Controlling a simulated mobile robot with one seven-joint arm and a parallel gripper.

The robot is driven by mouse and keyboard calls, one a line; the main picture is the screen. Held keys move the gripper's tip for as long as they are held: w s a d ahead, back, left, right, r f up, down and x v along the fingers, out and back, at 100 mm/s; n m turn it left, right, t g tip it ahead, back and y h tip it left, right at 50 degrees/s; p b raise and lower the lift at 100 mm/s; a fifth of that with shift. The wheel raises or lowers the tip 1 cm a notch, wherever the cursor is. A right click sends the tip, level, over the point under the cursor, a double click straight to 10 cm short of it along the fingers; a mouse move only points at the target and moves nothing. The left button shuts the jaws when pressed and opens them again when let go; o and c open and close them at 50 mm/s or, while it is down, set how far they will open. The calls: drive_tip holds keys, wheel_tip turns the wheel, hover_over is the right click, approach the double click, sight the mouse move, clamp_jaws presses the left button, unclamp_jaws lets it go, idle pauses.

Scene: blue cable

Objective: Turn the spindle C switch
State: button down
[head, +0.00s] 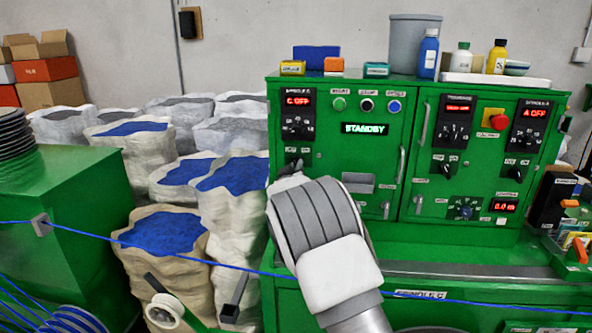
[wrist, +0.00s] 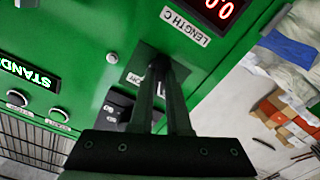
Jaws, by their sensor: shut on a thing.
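The spindle C switch (wrist: 157,64) is a small dark knob on the green cabinet face, mostly hidden between my fingertips in the wrist view. My gripper (wrist: 160,76) is shut on it, its two dark fingers converging at the panel. A small white label, partly covered, sits beside the knob. In the head view my gripper (head: 290,172) reaches the lower left of the left panel, largely hidden by my own wrist. The spindle C display (head: 298,98) above reads "C OFF" in red. The knob's exact angle cannot be told.
The green control cabinet (head: 385,115) carries other dials, buttons and a "STANDBY" display (head: 365,128). Bottles and a grey bin (head: 412,45) stand on top. Sacks of blue granules (head: 165,232) stand to the left. A blue cable (head: 190,262) runs across in front, near my arm.

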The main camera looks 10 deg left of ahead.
drive_tip(key=shift+m+b, duration=4.75)
drive_tip(key=shift+m, duration=0.85)
drive_tip(key=c, duration=0.9)
unclamp_jaws()
drive_tip(key=shift+s, duration=0.15)
drive_tip(key=s, duration=0.5)
drive_tip(key=s+b, duration=0.1)
drive_tip(key=s, duration=0.5)
drive_tip(key=s+b, duration=0.1)
drive_tip(key=s, duration=0.5)
drive_tip(key=shift+s+a, duration=0.1)
drive_tip(key=shift+a, duration=0.15)
